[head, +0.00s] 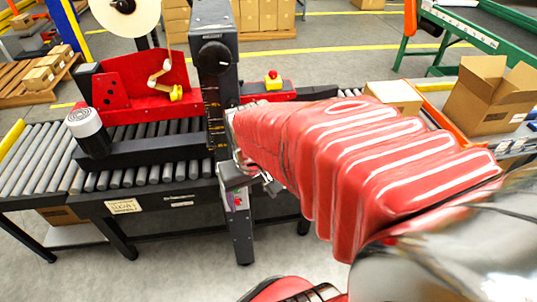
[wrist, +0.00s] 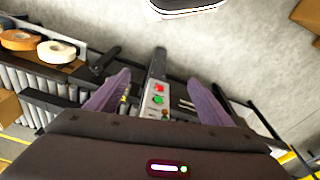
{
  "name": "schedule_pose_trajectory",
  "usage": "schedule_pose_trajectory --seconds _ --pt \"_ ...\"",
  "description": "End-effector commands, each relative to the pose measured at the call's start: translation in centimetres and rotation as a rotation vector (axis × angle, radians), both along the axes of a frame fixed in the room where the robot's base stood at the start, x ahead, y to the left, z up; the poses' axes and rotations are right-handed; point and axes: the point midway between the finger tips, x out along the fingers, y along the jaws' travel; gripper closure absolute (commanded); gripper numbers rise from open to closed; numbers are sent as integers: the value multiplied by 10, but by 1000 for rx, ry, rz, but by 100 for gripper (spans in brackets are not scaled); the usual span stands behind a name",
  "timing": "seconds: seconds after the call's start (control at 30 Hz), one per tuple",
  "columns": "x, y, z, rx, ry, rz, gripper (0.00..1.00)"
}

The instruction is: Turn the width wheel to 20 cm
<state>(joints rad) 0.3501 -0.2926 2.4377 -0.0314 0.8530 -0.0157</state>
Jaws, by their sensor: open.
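A black round wheel (head: 215,57) sits near the top of the dark upright post (head: 240,222) in the head view; I cannot tell for sure that it is the width wheel. A yellow-marked scale (head: 212,112) runs down the post below it; its reading is too small to make out. My gripper (head: 255,178) is low beside the post, below the wheel and apart from it. In the wrist view my gripper (wrist: 160,79) is open and empty, its two purplish fingers on either side of a grey panel with a red button (wrist: 159,88) and a green button (wrist: 158,100).
A roller conveyor (head: 150,175) runs left of and behind the post. An open carton (head: 490,95) is at the right. Grey floor (head: 180,265) is clear in front.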

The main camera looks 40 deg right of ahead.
Motion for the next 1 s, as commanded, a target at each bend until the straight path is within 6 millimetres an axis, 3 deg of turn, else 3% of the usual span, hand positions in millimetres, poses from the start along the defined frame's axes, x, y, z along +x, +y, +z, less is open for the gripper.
schedule_pose_trajectory --seconds 0.57,1.0 --pt "6 -111 -108 13 144 -179 26" --pt "-5 -193 -210 8 153 -259 26"
